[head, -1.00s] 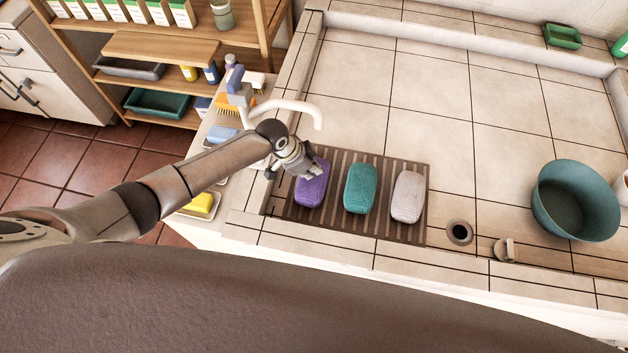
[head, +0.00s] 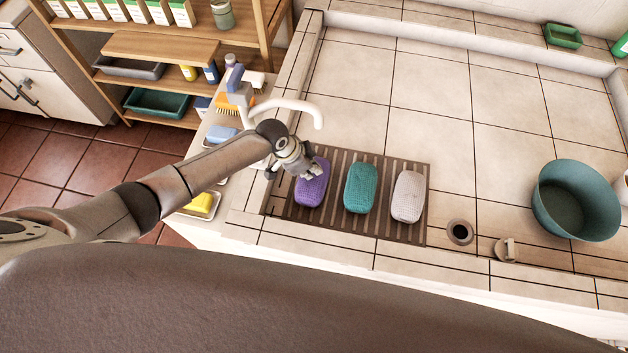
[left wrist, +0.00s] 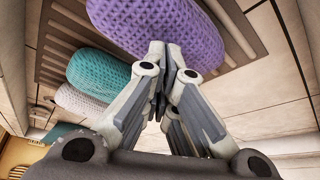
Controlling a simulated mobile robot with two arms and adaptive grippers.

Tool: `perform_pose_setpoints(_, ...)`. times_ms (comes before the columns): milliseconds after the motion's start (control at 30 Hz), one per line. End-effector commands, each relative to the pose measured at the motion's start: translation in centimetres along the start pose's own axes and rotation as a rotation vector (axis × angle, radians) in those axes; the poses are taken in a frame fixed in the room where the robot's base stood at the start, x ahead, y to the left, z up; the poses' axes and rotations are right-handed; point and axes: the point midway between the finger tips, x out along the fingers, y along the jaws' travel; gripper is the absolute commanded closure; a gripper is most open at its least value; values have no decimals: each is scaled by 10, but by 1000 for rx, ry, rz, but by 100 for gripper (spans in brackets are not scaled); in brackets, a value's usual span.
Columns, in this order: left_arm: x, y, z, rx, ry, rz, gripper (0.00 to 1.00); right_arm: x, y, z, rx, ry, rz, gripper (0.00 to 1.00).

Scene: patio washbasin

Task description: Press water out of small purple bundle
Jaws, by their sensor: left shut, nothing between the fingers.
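The purple bundle (head: 311,190) lies on the slatted mat (head: 334,224), at the left end of a row of three textured bundles. It also fills the top of the left wrist view (left wrist: 160,28). My left gripper (head: 314,172) is over the purple bundle's upper end. In the left wrist view its fingers (left wrist: 172,60) are shut with nothing between them, and the tips overlap the bundle's near edge. I cannot tell whether they touch it. My right gripper is not in view.
A teal bundle (head: 361,188) and a pale grey bundle (head: 408,196) lie to the right on the mat. Further right are a drain hole (head: 460,232), a stopper (head: 506,250) and a teal bowl (head: 575,200). A white spout (head: 300,108) arches behind my arm. The tiled basin behind is clear.

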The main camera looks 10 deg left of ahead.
Motion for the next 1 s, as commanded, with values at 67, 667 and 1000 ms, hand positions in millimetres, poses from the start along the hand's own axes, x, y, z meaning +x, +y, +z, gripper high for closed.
perform_pose_setpoints(67, 3, 0, 1, 0, 0, 0, 100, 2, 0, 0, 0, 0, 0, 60)
perform_pose_setpoints(667, 14, 0, 6, 0, 0, 0, 100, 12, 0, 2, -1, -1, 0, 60)
perform_pose_setpoints(1000, 15, 1, 7, 0, -2, 1, 100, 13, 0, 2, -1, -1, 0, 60)
